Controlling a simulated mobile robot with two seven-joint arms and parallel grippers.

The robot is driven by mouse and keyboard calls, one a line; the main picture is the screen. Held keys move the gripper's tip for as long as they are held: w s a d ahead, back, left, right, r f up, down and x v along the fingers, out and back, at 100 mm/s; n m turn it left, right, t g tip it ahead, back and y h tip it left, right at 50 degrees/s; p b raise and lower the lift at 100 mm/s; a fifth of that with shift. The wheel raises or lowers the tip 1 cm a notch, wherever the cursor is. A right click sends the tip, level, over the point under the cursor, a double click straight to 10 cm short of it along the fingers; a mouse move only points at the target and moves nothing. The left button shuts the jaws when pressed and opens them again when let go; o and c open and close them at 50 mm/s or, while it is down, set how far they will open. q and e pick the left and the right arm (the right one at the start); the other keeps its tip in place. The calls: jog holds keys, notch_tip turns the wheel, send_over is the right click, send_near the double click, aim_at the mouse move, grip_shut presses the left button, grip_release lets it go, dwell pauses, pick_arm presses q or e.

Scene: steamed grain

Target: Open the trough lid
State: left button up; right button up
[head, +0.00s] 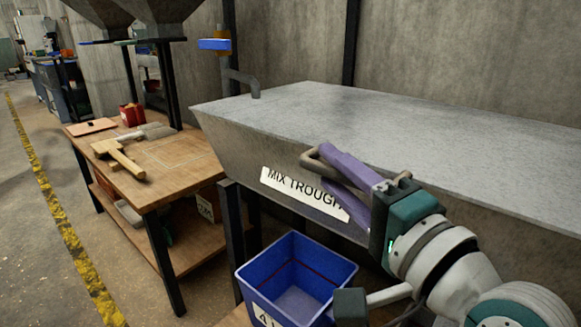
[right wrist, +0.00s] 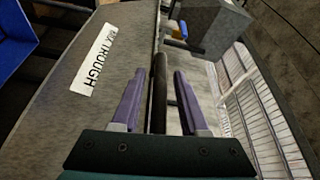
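The mix trough (head: 235,150) is a long grey metal box with a "MIX TROUGH" label on its front. Its flat grey lid (head: 400,125) lies closed on top. A dark bar handle (head: 309,154) sticks out at the lid's front edge. My right gripper (head: 322,161) reaches it from the right, with one purple finger above and one below. In the right wrist view the handle (right wrist: 159,85) runs between the two parted fingers, with gaps visible on both sides. My left gripper is not in view.
A blue bin (head: 297,275) stands below the trough's front, close under my right arm. A wooden workbench (head: 185,165) with a mallet (head: 120,160) and a red container (head: 132,115) is at the left. Floor beyond the yellow-black line is open.

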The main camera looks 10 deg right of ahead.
grip_shut()
dwell(1.2)
